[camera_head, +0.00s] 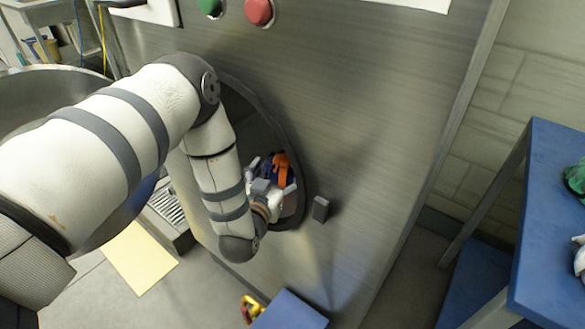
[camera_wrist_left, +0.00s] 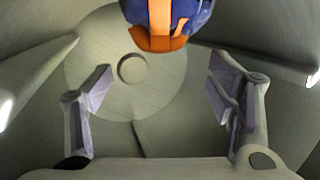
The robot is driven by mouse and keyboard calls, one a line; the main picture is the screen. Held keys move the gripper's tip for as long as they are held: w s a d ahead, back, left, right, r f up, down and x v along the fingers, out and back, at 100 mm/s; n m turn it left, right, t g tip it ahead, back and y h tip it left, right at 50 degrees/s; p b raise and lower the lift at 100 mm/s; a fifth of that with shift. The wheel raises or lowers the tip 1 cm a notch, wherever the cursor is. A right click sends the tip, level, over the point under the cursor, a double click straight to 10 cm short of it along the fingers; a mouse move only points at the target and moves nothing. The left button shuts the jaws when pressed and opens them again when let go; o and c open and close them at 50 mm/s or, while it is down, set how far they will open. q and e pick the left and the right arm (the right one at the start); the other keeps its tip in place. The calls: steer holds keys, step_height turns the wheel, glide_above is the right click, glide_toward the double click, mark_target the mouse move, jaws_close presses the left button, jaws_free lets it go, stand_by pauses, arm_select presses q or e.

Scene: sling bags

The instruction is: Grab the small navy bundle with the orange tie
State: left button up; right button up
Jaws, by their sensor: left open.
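The small navy bundle (camera_wrist_left: 188,14) with its orange tie (camera_wrist_left: 160,36) shows at the top of the left wrist view, cut off by the frame edge. In the head view the orange tie (camera_head: 281,170) shows inside the round opening of the metal machine. My left gripper (camera_head: 268,184) is inside that opening, close to the bundle. In the left wrist view its two fingers (camera_wrist_left: 165,95) are spread wide with nothing between them. The bundle lies beyond and above the fingertips in that picture. Part of the bundle is hidden in the head view. My right gripper is not in view.
The metal machine front (camera_head: 370,130) surrounds the round opening, whose rim is close around my left wrist. Inside, the drum wall (camera_wrist_left: 40,75) has raised ribs. A blue table (camera_head: 550,230) stands at the right with cloth items on it. A yellow sheet (camera_head: 138,258) lies at lower left.

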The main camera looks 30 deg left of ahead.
mark_target(285, 158)
arm_select(q)
steer(key=b+x, duration=0.1)
steer(key=x, duration=0.7)
steer(key=shift+w+a+f, duration=0.2)
steer(key=shift+w+a, duration=0.05)
steer(key=shift+w, duration=0.4)
jaws_close()
steer(key=shift+r, duration=0.1)
